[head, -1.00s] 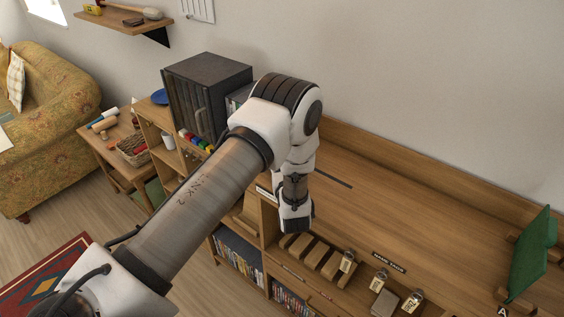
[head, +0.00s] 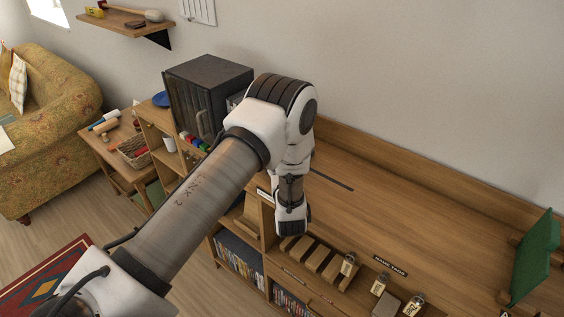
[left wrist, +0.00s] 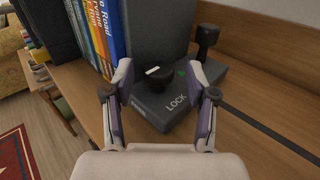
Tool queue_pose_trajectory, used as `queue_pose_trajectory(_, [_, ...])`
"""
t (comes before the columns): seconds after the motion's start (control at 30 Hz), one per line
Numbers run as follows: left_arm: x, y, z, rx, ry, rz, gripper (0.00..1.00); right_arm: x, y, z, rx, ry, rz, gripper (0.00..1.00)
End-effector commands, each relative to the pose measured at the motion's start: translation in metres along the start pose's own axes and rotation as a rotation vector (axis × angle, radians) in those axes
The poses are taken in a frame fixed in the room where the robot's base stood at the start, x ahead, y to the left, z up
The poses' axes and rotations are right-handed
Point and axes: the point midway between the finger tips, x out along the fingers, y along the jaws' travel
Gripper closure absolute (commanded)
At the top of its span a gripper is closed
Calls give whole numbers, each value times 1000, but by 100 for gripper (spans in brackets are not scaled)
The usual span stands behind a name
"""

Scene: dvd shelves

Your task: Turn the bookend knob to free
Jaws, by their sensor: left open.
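The bookend (left wrist: 156,31) is dark grey with an upright plate and a base (left wrist: 177,115) marked LOCK. A black round knob (left wrist: 159,84) with a white pointer line sits on the base. A small green mark lies to the right of the knob. My left gripper (left wrist: 159,78) is open in the left wrist view, with one finger on each side of the knob and gaps showing. A second black knob on a stem (left wrist: 208,35) stands right of the plate. My right gripper is not in view.
Upright books (left wrist: 101,35) stand left of the bookend. A dark slot runs along the wooden top at the right. The middle top is clear.

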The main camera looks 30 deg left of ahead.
Motion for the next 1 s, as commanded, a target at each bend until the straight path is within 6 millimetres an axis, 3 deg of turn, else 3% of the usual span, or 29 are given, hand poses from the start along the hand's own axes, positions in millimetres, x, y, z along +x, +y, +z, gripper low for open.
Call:
queue_pose_trajectory(0.17, [-22,-1,-1,3,2,-4,43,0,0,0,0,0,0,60])
queue_pose_trajectory(0.4, [-84,-2,0,5,1,-7,43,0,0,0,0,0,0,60])
queue_pose_trajectory(0.53, [-108,-2,0,3,0,-6,43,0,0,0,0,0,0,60])
queue_pose_trajectory(0.67, [-119,-1,0,1,-1,-3,43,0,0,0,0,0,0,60])
queue_pose_trajectory(1.0, [-119,-1,0,0,0,-1,43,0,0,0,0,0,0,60])
